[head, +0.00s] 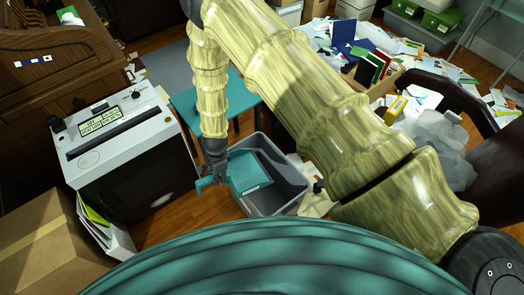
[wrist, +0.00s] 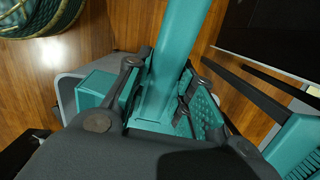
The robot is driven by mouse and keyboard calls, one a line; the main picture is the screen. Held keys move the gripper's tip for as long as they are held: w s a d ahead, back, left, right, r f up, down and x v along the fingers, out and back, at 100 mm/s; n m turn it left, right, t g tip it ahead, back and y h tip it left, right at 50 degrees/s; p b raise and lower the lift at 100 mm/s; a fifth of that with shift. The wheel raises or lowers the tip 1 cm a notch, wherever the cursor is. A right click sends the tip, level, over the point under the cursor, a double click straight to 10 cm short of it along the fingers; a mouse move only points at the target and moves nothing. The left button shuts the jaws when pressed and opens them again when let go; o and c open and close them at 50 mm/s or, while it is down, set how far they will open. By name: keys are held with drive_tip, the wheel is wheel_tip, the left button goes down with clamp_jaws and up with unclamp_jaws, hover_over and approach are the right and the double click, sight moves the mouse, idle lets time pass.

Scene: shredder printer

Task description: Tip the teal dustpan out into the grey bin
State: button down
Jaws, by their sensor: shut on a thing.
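The teal dustpan (head: 250,172) is over the grey bin (head: 289,190) in the head view, its pan above the bin's left part and tilted. My gripper (head: 215,178) is at the bin's left edge, shut on the dustpan's handle. In the wrist view the teal handle (wrist: 178,50) passes between the fingers of my gripper (wrist: 168,112). Part of the grey bin (wrist: 68,92) shows at left there, behind a teal block-like part. I cannot tell whether anything lies in the pan; the bin's inside is partly hidden by the pan.
A white-topped shredder or printer (head: 110,125) stands left of the bin. A teal table (head: 185,103) is behind it. A cardboard box (head: 45,245) is at the lower left. Papers and folders (head: 375,60) clutter the right back, beside a dark chair (head: 490,160).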

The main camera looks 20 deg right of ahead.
drive_tip(key=shift+a+f+h+b, duration=0.2)
drive_tip(key=shift+f+h, duration=0.05)
drive_tip(key=shift+f, duration=0.2)
drive_tip(key=shift+a+f+h+b, duration=0.15)
drive_tip(key=shift+f+h+b, duration=0.1)
drive_tip(key=shift+f, duration=0.2)
drive_tip(key=shift+s+a+f+b, duration=0.1)
drive_tip(key=shift+a+f+b, duration=0.1)
drive_tip(key=shift+f+b, duration=0.25)
drive_tip(key=shift+f+b, duration=0.2)
drive_tip(key=shift+b, duration=0.85)
drive_tip(key=shift+b, duration=0.3)
drive_tip(key=b, duration=0.7)
drive_tip(key=shift+a+f+h, duration=0.1)
drive_tip(key=shift+f+h, duration=0.15)
drive_tip(key=shift+h, duration=0.15)
drive_tip(key=shift+r, duration=0.25)
drive_tip(key=shift+r+p, duration=1.95)
drive_tip(key=shift+r, duration=0.9)
